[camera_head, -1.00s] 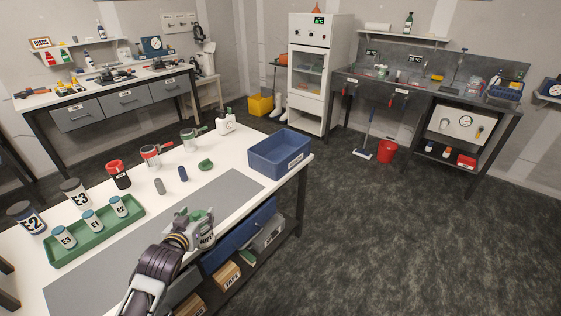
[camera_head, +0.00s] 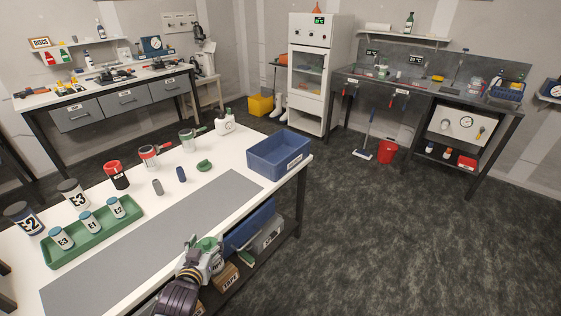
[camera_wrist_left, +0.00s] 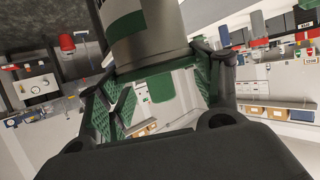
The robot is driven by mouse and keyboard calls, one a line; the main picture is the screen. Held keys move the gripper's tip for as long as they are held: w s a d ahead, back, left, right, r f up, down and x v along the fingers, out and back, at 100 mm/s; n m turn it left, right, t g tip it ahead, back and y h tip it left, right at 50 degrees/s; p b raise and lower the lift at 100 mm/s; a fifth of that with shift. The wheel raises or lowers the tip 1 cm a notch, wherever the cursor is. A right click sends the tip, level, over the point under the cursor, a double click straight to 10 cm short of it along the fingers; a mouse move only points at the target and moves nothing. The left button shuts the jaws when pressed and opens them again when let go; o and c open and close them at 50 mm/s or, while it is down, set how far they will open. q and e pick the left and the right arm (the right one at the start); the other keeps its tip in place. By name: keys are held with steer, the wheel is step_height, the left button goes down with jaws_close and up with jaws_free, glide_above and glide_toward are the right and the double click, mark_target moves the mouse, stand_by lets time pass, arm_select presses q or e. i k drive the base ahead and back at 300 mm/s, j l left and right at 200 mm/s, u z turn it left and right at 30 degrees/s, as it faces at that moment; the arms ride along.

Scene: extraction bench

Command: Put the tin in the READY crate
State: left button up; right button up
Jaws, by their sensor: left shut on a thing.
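In the head view my left gripper (camera_head: 205,256) is at the bench's front edge, and the tin is hard to tell from the fingers. A blue open crate (camera_head: 262,160) stands at the bench's far right corner, with a white label too small to read surely. It is apart from the gripper, further back and to the right. My right gripper is not in view.
A green tray (camera_head: 98,240) holds several small jars at the left. Larger jars, a red-topped jar (camera_head: 117,176), a green lid (camera_head: 204,166) and a white jug (camera_head: 225,124) stand behind the grey mat (camera_head: 150,245). The mat is clear.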

mark_target(280, 153)
steer(key=i+l, duration=0.35)
steer(key=l, duration=0.15)
steer(key=i+l, duration=0.35)
steer(key=l, duration=0.2)
steer(key=i+l, duration=0.35)
steer(key=l, duration=0.15)
steer(key=i+l, duration=0.4)
steer(key=l, duration=0.1)
